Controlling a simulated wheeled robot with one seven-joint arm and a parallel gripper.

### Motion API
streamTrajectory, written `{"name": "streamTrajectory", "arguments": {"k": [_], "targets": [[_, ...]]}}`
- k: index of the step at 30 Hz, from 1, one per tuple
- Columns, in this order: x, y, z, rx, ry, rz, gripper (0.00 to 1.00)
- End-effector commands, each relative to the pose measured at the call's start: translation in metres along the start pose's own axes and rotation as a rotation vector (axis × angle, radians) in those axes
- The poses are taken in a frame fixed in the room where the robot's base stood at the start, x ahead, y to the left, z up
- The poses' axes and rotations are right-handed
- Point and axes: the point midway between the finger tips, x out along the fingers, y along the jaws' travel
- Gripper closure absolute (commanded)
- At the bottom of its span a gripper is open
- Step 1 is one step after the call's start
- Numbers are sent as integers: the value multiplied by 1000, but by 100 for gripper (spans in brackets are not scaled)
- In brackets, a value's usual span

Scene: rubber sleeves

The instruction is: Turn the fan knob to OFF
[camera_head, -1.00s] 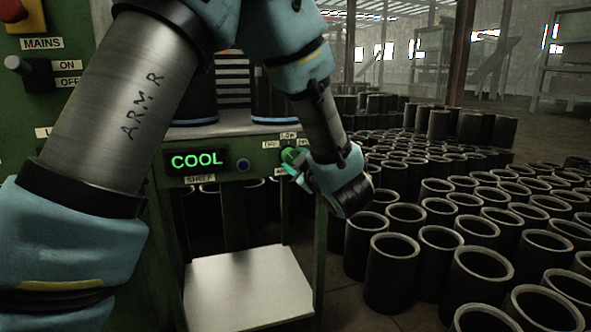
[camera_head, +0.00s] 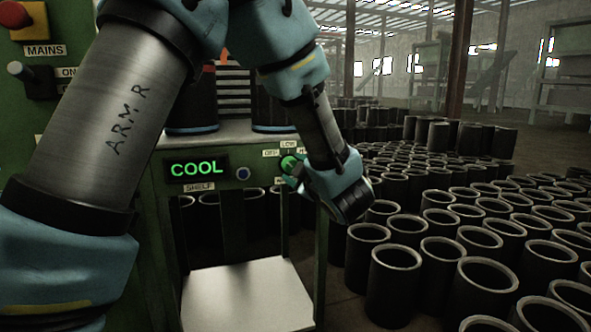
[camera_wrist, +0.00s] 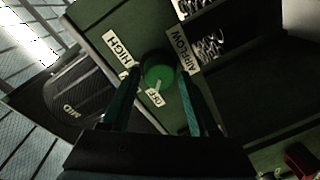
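The green round fan knob (camera_head: 289,162) is on the front panel of the green machine, right of the display, and shows in the wrist view (camera_wrist: 159,73). In the wrist view a pale line on the knob's face appears to point to the OFF label (camera_wrist: 155,97). The HIGH label (camera_wrist: 116,46) and AIRFLOW label (camera_wrist: 181,50) are nearby. My gripper (camera_wrist: 160,80) has its two fingers either side of the knob, with slim gaps seeming to show. In the head view my gripper (camera_head: 292,171) is at the knob, partly hiding it and its labels.
A display reading COOL (camera_head: 198,168) and a blue button (camera_head: 243,173) are left of the knob. A pale shelf plate (camera_head: 248,293) is below. Many black sleeves (camera_head: 395,280) stand on the floor at right. The MAINS red button (camera_head: 14,14) is at upper left.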

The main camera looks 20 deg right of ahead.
Motion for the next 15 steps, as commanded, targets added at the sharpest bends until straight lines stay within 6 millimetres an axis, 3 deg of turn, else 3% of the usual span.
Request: {"name": "streamTrajectory", "arguments": {"k": [4,15], "targets": [[0,0,0,0,0,1,22],[-9,2,0,0,-1,2,22]]}}
